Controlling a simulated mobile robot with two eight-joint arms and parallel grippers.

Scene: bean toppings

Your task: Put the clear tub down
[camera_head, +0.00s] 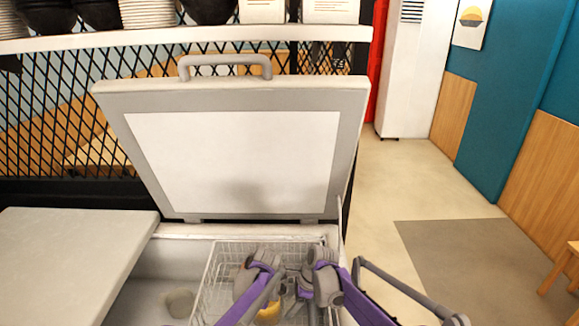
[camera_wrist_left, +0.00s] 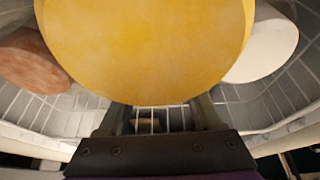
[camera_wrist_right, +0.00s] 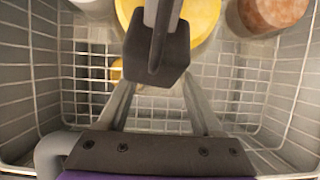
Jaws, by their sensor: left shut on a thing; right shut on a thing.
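Both of my grippers reach down into a wire basket (camera_head: 208,290) in the open freezer. My left gripper (camera_wrist_left: 163,108) is shut on a round tub with yellow showing (camera_wrist_left: 145,50), which fills the upper middle of the left wrist view. That yellow also shows in the head view (camera_head: 268,314) and the right wrist view (camera_wrist_right: 200,18). I cannot make out its clear walls. My right gripper (camera_wrist_right: 160,88) is shut on a dark grey piece (camera_wrist_right: 157,65) between its fingers. What that piece belongs to is unclear. The head view partly hides both fingertips behind my arms.
A reddish-brown round thing (camera_wrist_left: 35,60) and a white one (camera_wrist_left: 262,45) flank the yellow. The freezer lid (camera_head: 235,155) stands raised behind the basket. A grey cover (camera_head: 70,265) lies at the left. A pale round thing (camera_head: 180,303) is left of the basket.

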